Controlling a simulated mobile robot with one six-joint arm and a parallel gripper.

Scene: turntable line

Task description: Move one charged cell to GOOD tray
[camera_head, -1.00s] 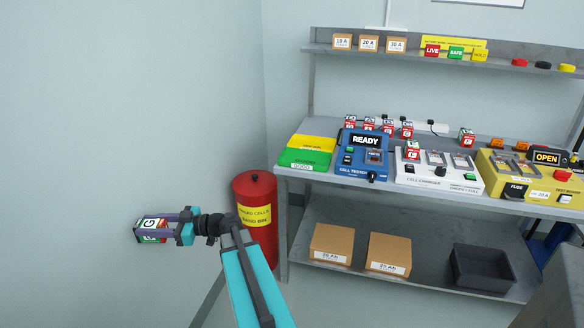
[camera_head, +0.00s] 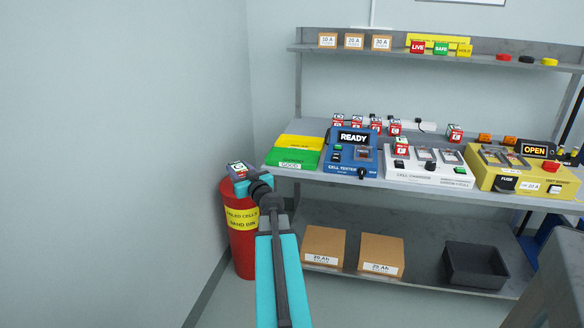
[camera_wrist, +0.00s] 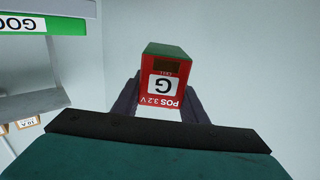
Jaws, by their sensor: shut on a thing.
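My gripper (camera_head: 238,179) is shut on a red and green cell marked G (camera_head: 237,168). The green GOOD tray (camera_head: 293,159) lies at the bench's left end, right of my gripper. Part of it shows upper left in the wrist view (camera_wrist: 42,24). A yellow tray sits behind it. Several more cells (camera_head: 375,124) stand behind the blue tester.
The red failed-cells sand bin (camera_head: 243,245) stands left of the bench (camera_head: 420,187). The blue cell tester (camera_head: 350,155) reads READY; the white charger (camera_head: 428,172) and yellow test box (camera_head: 520,180) stand to its right. Boxes sit on the lower shelf.

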